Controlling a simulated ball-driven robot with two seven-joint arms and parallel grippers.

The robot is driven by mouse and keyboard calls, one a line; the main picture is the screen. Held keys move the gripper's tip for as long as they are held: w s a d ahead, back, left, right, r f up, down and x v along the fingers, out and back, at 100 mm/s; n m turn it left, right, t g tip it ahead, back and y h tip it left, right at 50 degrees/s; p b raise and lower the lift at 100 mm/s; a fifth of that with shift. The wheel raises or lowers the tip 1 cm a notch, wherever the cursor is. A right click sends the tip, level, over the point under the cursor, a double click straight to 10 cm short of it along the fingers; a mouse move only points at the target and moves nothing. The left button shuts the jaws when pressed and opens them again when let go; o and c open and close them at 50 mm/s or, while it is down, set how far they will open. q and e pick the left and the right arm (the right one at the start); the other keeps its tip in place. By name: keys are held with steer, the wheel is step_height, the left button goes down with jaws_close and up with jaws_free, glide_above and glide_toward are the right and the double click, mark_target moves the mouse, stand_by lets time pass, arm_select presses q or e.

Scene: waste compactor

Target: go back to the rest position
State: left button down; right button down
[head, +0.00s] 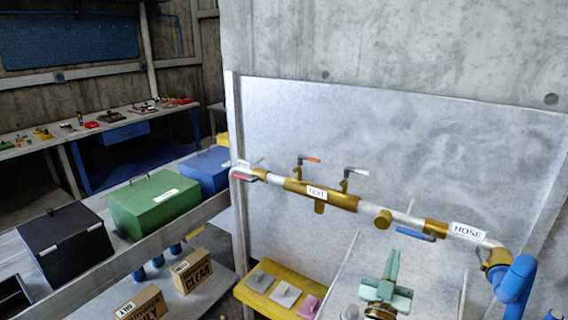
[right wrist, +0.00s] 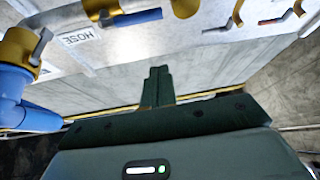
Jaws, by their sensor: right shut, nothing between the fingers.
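My right gripper (head: 391,257) is at the lower right of the head view, in front of the grey wall panel and below the pipe run. Its pale green fingers are together and hold nothing. In the right wrist view the dark green fingers (right wrist: 158,73) also lie side by side with no gap, apart from the pipe. My left gripper is in neither view.
A brass and steel pipe (head: 330,196) with several valve levers and a HOSE label (head: 468,232) runs across the panel. A blue elbow (head: 516,280) is at its right end. A yellow tray (head: 311,277), a green box (head: 153,203) and a black box (head: 66,243) stand left.

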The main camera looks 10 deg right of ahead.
steer(key=s+a+f+n+g+y, duration=0.4)
steer(key=s+a+f+n+y, duration=0.35)
steer(key=n+y, duration=0.5)
steer(key=s+d+f+g+h, duration=0.1)
steer(key=s+d+g+h, duration=0.2)
steer(key=s, duration=0.7)
steer(key=s+d+g+h, duration=0.1)
steer(key=s+d+g, duration=0.1)
steer(key=s+g, duration=0.6)
steer(key=s+a+f+y+b, duration=0.1)
steer(key=s+a+f+b, duration=0.15)
steer(key=f, duration=0.95)
steer(key=s+a+f+g+y+b, duration=0.1)
steer(key=s+f+b, duration=0.15)
steer(key=f, duration=0.95)
steer(key=s+a+f+y+b, duration=0.1)
steer(key=s+f+y, duration=0.15)
steer(key=f, duration=0.95)
steer(key=s+f+m+g+b, duration=0.2)
steer(key=s+f+m+b, duration=0.1)
steer(key=s+f, duration=1.3)
steer(key=shift+s+d+g+b, duration=0.15)
steer(key=shift+s+g+b, duration=0.35)
steer(key=shift+s, duration=0.7)
